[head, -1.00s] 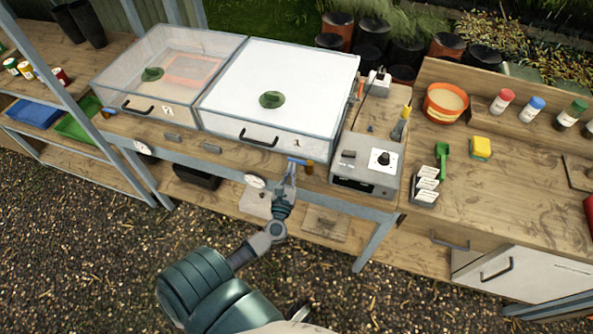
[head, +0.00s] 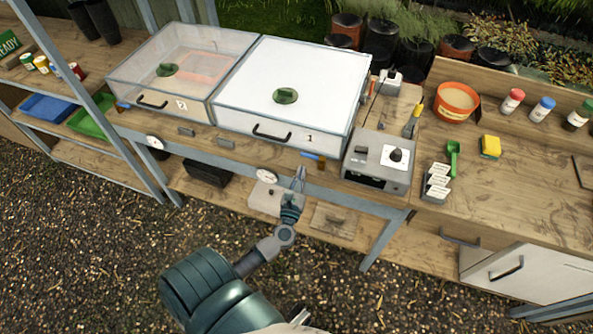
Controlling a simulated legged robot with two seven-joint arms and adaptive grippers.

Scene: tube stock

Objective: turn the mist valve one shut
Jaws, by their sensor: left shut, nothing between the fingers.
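Mist valve one shows as a blue lever (head: 311,155) with a small brass body (head: 321,163) on the front edge of the bench, below the white lidded box marked 1 (head: 253,125). The lever lies roughly along the bench edge, pointing left from the body. My left gripper (head: 299,173) is shut and empty, just below and in front of the lever's left end. A small gap seems to show between fingertips and lever. My right gripper is out of view.
A clear box marked 2 (head: 140,85) stands to the left, with another blue lever (head: 123,105) near its front corner. A round gauge (head: 266,176) is left of my fingers. A grey control box (head: 378,170) with a knob is close on the right.

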